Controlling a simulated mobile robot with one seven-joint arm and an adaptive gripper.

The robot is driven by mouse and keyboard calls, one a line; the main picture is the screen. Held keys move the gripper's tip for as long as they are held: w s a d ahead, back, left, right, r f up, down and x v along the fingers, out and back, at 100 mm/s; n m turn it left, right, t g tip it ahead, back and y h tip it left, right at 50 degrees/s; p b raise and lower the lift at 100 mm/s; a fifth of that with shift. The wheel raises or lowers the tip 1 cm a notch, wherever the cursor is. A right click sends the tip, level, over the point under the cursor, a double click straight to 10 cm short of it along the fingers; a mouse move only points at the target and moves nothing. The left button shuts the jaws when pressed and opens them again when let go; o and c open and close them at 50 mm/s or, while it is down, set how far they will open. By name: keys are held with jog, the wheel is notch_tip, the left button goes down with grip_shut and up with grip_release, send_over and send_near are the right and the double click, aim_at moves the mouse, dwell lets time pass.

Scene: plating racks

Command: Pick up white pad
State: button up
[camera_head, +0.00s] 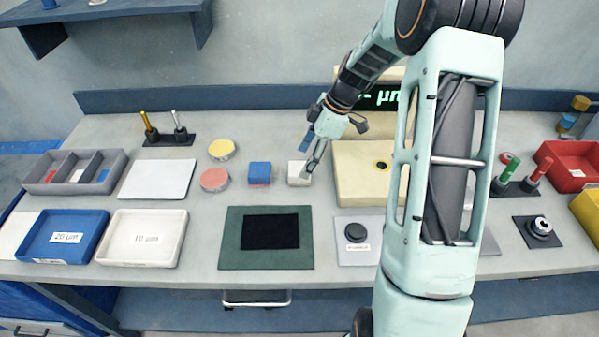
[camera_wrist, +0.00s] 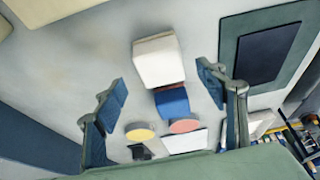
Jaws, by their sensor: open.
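The white pad (camera_head: 299,173) is a small pale block on the grey bench, just right of the blue block (camera_head: 260,173). In the wrist view the white pad (camera_wrist: 158,60) lies ahead of the fingers, with the blue block (camera_wrist: 172,101) directly below it in the picture. My gripper (camera_head: 312,156) is open and empty, above and slightly right of the pad in the head view. In the wrist view my gripper (camera_wrist: 162,80) has its fingers spread wide on either side. No contact with the pad shows, and the height gap is hard to judge.
Yellow (camera_head: 221,149) and red (camera_head: 214,179) round pads lie left of the blue block. A green mat (camera_head: 218,238) with a black centre lies in front. A cream box (camera_head: 360,190) with a lit display behind stands close on the right. Trays (camera_head: 140,237) fill the left side.

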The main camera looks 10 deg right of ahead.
aim_at(301, 168)
jog(key=p+x, duration=0.1)
jog(key=x, duration=0.4)
jog(key=shift+d+f, duration=0.1)
jog(key=shift+f, duration=0.1)
jog(key=c, duration=1.3)
